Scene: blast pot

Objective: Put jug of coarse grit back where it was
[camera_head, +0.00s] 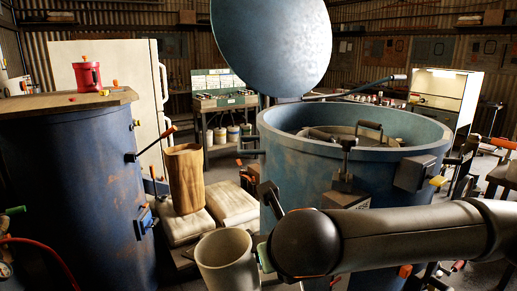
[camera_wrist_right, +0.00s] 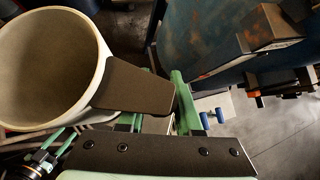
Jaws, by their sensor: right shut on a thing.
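A cream jug (camera_head: 227,262) with a wide open mouth is at the bottom middle of the head view. The right wrist view shows the jug (camera_wrist_right: 45,75) with its dark flat handle (camera_wrist_right: 137,90) toward my gripper; the inside I can see looks pale and empty. My right gripper (camera_wrist_right: 160,108) is shut on this handle, its green fingers on either side. In the head view my right arm comes in from the right and partly hides the gripper. I cannot tell from any label whether this is the grit jug. My left gripper is not in view.
A large blue pot (camera_head: 380,168) with a raised round lid (camera_head: 271,45) stands behind my arm. A dark blue drum (camera_head: 70,190) with a wooden top stands at left, a red can (camera_head: 88,75) on it.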

